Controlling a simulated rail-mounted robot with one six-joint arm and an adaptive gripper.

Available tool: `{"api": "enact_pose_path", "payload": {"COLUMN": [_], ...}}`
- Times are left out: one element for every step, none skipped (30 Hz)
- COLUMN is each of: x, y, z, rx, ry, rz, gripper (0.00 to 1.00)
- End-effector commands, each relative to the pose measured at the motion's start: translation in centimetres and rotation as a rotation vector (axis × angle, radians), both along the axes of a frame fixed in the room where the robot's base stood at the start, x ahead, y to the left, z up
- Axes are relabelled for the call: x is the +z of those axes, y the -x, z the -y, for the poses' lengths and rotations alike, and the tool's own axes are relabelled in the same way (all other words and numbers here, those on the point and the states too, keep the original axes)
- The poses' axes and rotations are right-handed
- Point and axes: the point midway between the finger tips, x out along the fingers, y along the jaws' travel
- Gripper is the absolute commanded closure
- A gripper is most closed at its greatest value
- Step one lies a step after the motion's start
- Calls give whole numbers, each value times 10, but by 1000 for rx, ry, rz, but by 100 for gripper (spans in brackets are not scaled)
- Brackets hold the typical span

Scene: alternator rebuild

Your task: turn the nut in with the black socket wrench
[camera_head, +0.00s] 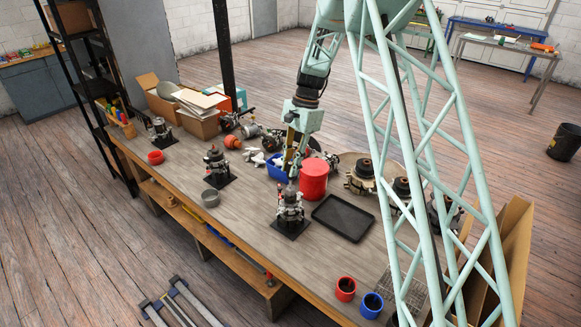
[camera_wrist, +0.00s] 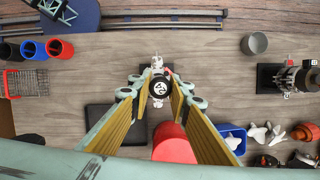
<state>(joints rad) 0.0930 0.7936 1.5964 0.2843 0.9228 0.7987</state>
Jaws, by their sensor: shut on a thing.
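My gripper (camera_head: 290,166) reaches down over the workbench, just above an alternator on a black stand (camera_head: 290,209). In the wrist view my gripper (camera_wrist: 160,88) has its yellow-padded fingers closed around a round black tool end with a white mark, which I take as the black socket wrench (camera_wrist: 159,87). The wrench is seen end-on, over the alternator (camera_wrist: 157,62), whose metal parts show in front of and behind it. The nut is hidden under the wrench, and I cannot tell whether the socket touches it.
A red cylinder (camera_head: 313,180) stands close beside my gripper. A blue bin (camera_head: 275,168), a black tray (camera_head: 341,217) and a grey bowl (camera_head: 210,198) are near. Another alternator (camera_head: 216,165) stands left. Red (camera_head: 345,288) and blue (camera_head: 371,304) cups stand at the front edge.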

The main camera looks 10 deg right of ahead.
Motion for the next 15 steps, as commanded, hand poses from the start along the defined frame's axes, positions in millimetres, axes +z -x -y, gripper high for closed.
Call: {"api": "enact_pose_path", "payload": {"x": [0,0,0,0,0,0,0,0,0,0,0,0,0,0,0], "y": [0,0,0,0,0,0,0,0,0,0,0,-1,-1,-1,-1], "z": [0,0,0,0,0,0,0,0,0,0,0,0,0,-1,-1], "rx": [2,2,1,1,1,0,0,1,5,9,16,31,43,58,82], "ry": [0,0,0,0,0,0,0,0,0,0,0,0,0,0,0], "rz": [0,0,0,0,0,0,0,0,0,0,0,2,2,2,2], "gripper": [93,93,93,93,93,93,93,93,93,93,93,93,93,93,93]}}
